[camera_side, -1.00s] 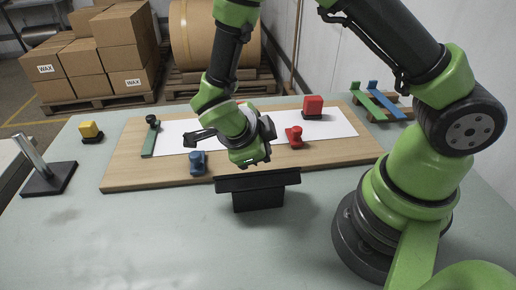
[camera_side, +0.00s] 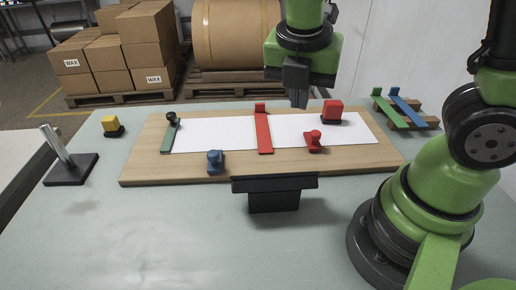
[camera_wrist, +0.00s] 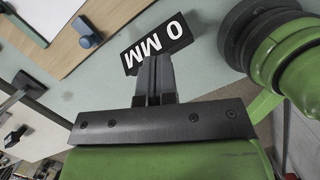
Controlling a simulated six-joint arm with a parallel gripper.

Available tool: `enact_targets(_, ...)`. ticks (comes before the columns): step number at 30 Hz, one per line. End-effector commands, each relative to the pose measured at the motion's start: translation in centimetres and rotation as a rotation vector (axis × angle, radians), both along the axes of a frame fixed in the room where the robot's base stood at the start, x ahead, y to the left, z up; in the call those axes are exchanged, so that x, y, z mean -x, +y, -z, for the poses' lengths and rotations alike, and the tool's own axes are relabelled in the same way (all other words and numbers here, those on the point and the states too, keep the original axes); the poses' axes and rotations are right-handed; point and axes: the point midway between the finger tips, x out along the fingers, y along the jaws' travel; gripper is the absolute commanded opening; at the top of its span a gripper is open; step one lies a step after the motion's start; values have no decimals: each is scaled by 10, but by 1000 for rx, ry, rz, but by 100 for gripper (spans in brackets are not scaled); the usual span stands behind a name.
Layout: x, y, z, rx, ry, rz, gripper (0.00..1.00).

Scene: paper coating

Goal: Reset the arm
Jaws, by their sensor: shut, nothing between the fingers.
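My gripper (camera_side: 298,97) hangs in the side view above the far side of the wooden board (camera_side: 190,177), pointing down with its fingers together and nothing held. In the wrist view my gripper's fingers (camera_wrist: 154,78) are also together and empty. White paper (camera_side: 215,133) lies along the board. A red strip (camera_side: 263,133) lies across the paper, apart from the gripper.
A red block (camera_side: 332,110), red knob (camera_side: 314,140), blue knob (camera_side: 215,161) and green strip (camera_side: 169,136) are around the paper. A black stand (camera_side: 274,194) is in front; its "0 MM" label (camera_wrist: 157,44) shows. A yellow block (camera_side: 112,123) is left.

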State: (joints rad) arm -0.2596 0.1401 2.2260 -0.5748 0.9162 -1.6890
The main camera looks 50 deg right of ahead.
Motion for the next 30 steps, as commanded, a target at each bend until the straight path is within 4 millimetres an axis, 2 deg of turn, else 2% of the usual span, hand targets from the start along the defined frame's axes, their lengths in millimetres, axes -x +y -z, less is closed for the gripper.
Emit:
enact_targets(1, 7, -2, -15, -69, -88, 209, 0)
enact_targets(3, 17, -3, -31, -173, -187, 509, 0)
enact_targets(9, 49, -1, -70, -533, -372, 1335, 0)
enact_targets(12, 62, 1, -83, -716, -393, 1679, 0)
enact_targets(15, 72, 4, -91, -864, -378, 1934, 0)
enact_targets(18, 79, 6, -96, -962, -352, 2092, 0)
enact_targets(21, 81, 7, -98, -1005, -334, 2167, 0)
enact_targets(30, 81, 8, -98, -1012, -328, 2181, 0)
